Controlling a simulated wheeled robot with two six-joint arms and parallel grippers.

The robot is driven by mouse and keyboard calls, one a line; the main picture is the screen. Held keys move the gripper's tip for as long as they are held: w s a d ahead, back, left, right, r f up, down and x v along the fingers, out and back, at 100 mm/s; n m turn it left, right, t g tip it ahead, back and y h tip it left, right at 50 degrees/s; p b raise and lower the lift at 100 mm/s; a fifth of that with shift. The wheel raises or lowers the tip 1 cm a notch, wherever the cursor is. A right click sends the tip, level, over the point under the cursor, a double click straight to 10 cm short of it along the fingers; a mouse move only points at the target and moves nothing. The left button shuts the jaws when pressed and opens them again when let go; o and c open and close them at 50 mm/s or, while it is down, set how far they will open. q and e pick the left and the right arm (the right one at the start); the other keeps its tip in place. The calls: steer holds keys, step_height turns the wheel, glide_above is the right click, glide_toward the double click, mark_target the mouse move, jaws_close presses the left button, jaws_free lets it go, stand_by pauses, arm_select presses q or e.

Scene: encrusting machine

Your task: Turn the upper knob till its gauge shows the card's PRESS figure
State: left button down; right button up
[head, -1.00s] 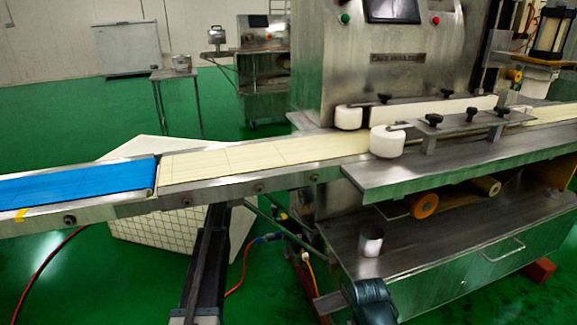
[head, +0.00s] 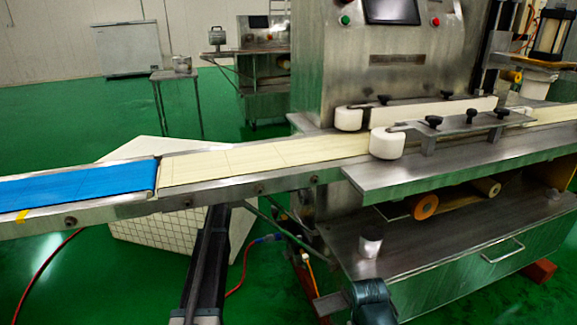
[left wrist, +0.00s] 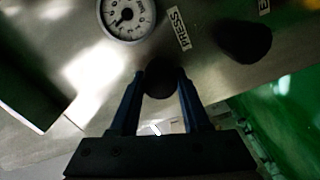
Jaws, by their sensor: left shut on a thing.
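In the left wrist view a round black knob (left wrist: 161,78) sits on the steel panel. My left gripper (left wrist: 161,82) is shut on this knob, one blue finger on each side. A white round gauge (left wrist: 127,15) is above and to the left of it, cut by the top edge. Its dark needle points to the lower left; its figures are too small to read. A tilted PRESS label (left wrist: 178,28) is near the knob. A second dark knob (left wrist: 243,42) is to the right. I cannot make out the card.
In the head view the steel machine (head: 400,85) stands behind a conveyor with a blue belt (head: 75,187) and a cream belt (head: 260,160). White rollers (head: 387,143) and a guide plate are at the belt. A metal cup (head: 370,243) stands on the lower shelf.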

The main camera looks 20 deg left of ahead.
arm_select(q)
steer(key=m, duration=0.6)
steer(key=shift+s, duration=0.15)
steer(key=shift+m, duration=0.3)
stand_by(0.4)
steer(key=c, duration=0.7)
jaws_free()
steer(key=shift+o, duration=0.2)
steer(key=v, duration=1.3)
steer(key=shift+s+a, duration=0.25)
steer(key=shift+a, duration=0.05)
steer(key=shift+a, duration=0.1)
